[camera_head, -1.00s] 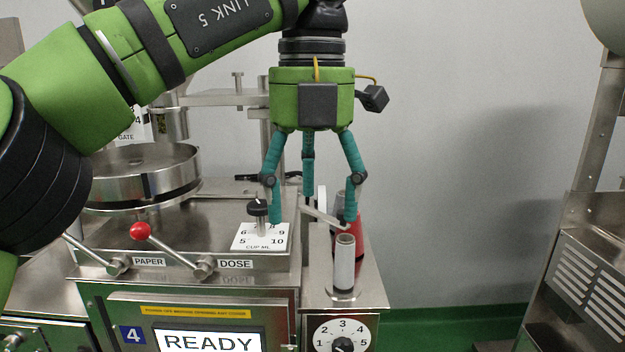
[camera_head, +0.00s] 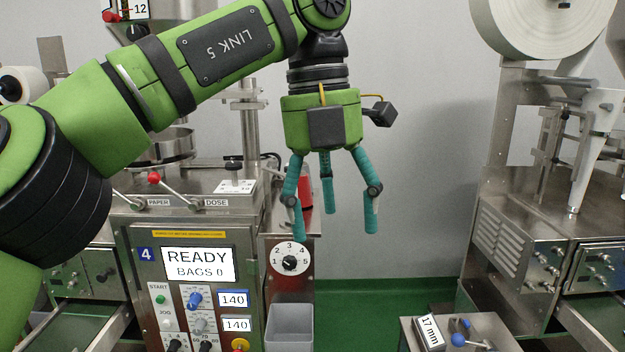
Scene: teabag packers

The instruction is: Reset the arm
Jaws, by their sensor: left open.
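My left gripper (camera_head: 333,225) hangs fingers down from the green arm that comes in from the left. Its teal fingers are spread open with nothing between them. It is in front of the right part of the packer (camera_head: 190,222), above and to the right of the dial (camera_head: 290,259). A red cylinder (camera_head: 306,191) shows partly behind the fingers. My right gripper is not in view.
The packer's screen (camera_head: 199,264) reads READY, BAGS 0. A red-knobbed lever (camera_head: 154,178) stands on its top. A grey bin (camera_head: 290,326) is below the dial. Another machine (camera_head: 520,225) with a large roll (camera_head: 545,22) is at right. Green floor lies between.

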